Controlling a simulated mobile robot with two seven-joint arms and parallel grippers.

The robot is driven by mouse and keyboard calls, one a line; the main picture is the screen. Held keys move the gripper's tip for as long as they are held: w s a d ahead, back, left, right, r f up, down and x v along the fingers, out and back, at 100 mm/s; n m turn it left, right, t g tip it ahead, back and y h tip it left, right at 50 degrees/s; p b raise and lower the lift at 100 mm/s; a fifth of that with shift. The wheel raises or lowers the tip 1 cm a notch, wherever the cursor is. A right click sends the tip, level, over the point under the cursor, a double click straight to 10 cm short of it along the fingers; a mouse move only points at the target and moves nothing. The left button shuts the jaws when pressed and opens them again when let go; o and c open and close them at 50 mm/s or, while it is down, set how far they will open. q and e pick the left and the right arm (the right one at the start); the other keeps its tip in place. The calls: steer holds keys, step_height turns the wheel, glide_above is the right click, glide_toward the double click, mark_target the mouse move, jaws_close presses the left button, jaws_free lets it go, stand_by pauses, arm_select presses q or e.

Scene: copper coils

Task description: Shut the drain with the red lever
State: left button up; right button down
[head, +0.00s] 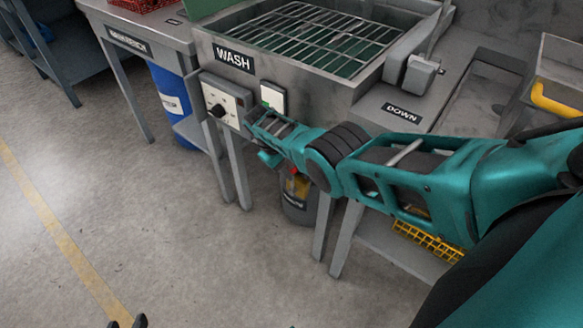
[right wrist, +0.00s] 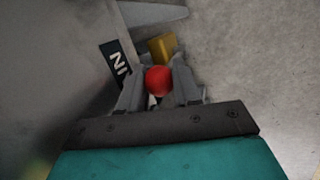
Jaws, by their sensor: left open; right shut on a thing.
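The red lever shows as a round red knob (right wrist: 158,82) in the right wrist view, with a yellow brass-coloured part (right wrist: 162,47) just beyond it. My right gripper (right wrist: 157,76) is shut on the knob, a finger on each side. In the head view, a bit of red (head: 294,171) and a yellow part (head: 298,186) show below the wash basin, under my right forearm; my right fingers are mostly hidden there. A dark label ending in "IN" (right wrist: 118,65) is beside the knob. My left gripper (head: 127,322) is open and empty at the bottom edge of the head view.
The wash basin (head: 228,75) with its wire rack (head: 310,38) stands above the lever. A dial panel (head: 222,103) and a white switch (head: 272,97) are on its front. A blue drum (head: 170,100) stands to the left. The floor in front is clear.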

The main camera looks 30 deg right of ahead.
steer(key=c, duration=0.8)
jaws_free()
steer(key=shift+d, duration=0.2)
